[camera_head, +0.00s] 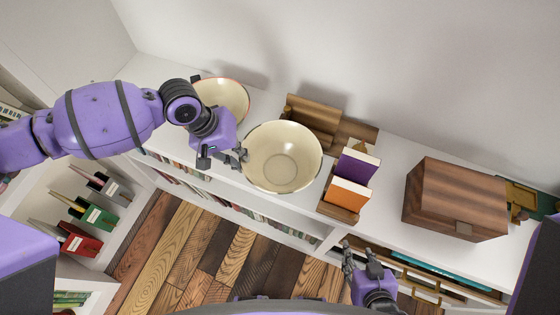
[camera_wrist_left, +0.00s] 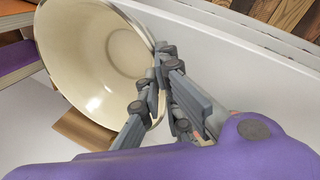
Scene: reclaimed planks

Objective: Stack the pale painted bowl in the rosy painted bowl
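The pale painted bowl (camera_head: 284,158) is cream inside with a thin dark rim, near the middle of the white shelf top. My left gripper (camera_head: 241,155) is at its left rim. In the left wrist view the fingers (camera_wrist_left: 160,95) close around the rim of the pale bowl (camera_wrist_left: 95,60). I cannot tell whether the bowl is clear of the shelf. The rosy painted bowl (camera_head: 224,96), cream with a reddish rim, stands further left at the back, partly hidden by my left arm. My right gripper (camera_head: 358,256) is open and empty in front of the shelf.
The white shelf top (camera_head: 385,195) also bears a wooden holder (camera_head: 315,115), a rack with purple and orange books (camera_head: 350,193) just right of the pale bowl, and a brown wooden box (camera_head: 457,197). Binders (camera_head: 97,215) stand in the left shelving.

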